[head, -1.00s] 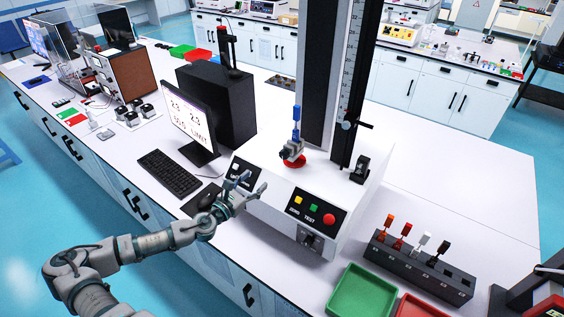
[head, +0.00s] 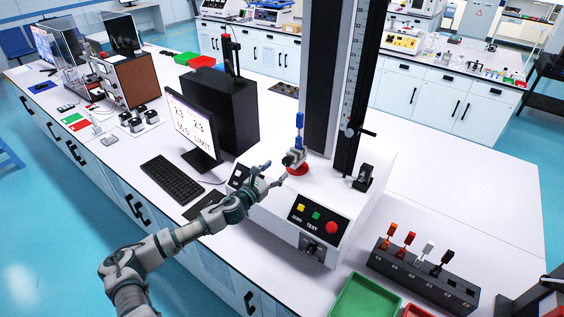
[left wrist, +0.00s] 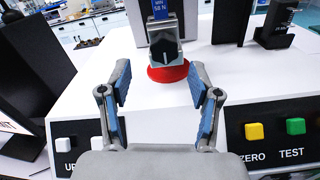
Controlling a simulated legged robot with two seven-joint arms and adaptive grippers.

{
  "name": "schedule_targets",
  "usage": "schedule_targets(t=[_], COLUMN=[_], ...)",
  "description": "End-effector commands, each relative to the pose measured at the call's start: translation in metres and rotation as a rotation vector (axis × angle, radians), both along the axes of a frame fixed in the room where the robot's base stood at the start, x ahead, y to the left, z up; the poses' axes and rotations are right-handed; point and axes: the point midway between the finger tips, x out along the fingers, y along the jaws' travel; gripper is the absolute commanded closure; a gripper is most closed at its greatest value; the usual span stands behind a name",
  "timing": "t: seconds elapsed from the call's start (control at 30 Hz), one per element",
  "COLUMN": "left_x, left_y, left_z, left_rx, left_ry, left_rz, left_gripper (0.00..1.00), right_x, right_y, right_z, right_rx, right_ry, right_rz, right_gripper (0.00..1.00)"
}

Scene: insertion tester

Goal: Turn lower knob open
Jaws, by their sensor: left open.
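The insertion tester (head: 293,195) is a white machine with a dark column. Its lower clamp is a grey block with a dark knob (left wrist: 166,50) on the front, on a red round base (left wrist: 168,72). The clamp also shows in the head view (head: 293,158). A blue piece (head: 299,124) marked with small print stands upright above the clamp. My left gripper (left wrist: 162,95) is open and empty, its blue-padded fingers pointing at the knob from in front, apart from it. It also shows in the head view (head: 273,176). My right gripper is not in view.
Yellow, green and red buttons (head: 316,218) sit on the tester's front panel. A monitor (head: 193,129) and keyboard (head: 171,179) are left. A black rack (head: 424,276) with coloured-handled pieces and a green tray (head: 366,300) are right. The rear right tabletop is clear.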

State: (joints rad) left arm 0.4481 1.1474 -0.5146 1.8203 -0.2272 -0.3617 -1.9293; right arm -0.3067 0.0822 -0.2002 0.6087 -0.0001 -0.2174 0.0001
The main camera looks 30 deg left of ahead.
Motion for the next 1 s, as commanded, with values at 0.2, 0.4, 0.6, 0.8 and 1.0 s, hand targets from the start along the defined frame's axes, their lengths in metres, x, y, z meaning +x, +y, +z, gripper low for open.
schedule_targets(t=[0.2, 0.4, 0.6, 0.8, 1.0], left_x=[0.035, 0.045, 0.045, 0.045, 0.045], left_y=[-0.004, -0.004, -0.003, -0.003, -0.003], left_z=[0.002, 0.0, -0.001, -0.001, 0.0], left_rx=[0.0, 0.0, 0.0, 0.0, 0.0], left_ry=[-0.002, -0.001, 0.0, 0.0, 0.0], left_rz=[0.001, -0.001, -0.001, 0.0, 0.002], left_gripper=[0.37, 0.37, 0.37, 0.77, 0.97], right_x=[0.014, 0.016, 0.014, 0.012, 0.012], right_y=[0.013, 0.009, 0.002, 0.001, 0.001], right_z=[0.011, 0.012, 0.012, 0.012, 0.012], right_rx=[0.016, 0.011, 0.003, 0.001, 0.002], right_ry=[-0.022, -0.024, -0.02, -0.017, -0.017], right_rz=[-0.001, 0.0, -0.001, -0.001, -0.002], right_gripper=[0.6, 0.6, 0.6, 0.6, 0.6])
